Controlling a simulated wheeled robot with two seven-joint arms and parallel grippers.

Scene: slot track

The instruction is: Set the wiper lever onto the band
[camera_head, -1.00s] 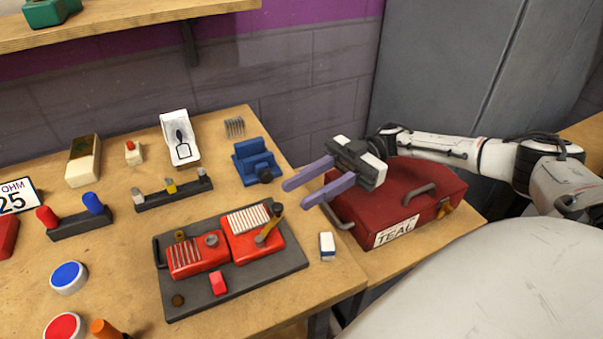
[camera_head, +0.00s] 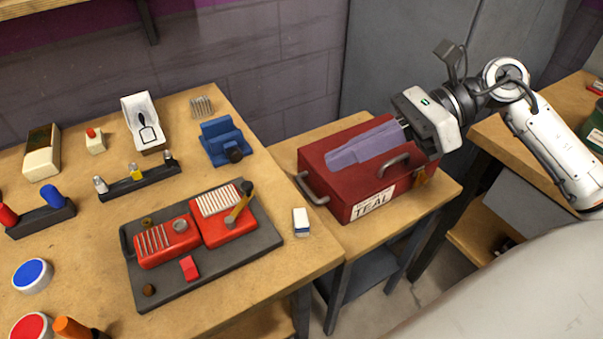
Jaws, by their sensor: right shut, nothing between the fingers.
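The wiper lever (camera_head: 239,206) is a brass-coloured arm with a dark knob, on the right red block of a dark board. It leans up and to the right. The band (camera_head: 219,200) appears to be the white ribbed strip on top of that block. The lever's lower end is beside the strip; I cannot tell whether they touch. My right gripper (camera_head: 337,158) has purple fingers pressed together. It is empty, above the red toolbox, well right of the lever. My left gripper is not in view.
The dark board (camera_head: 215,261) also carries a left red block (camera_head: 166,246) and a red tab (camera_head: 189,268). A white-and-blue eraser (camera_head: 300,222) lies to its right. A blue vise-like block (camera_head: 222,143) stands behind. The red toolbox (camera_head: 335,195), labelled TEAL, fills the lower side table.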

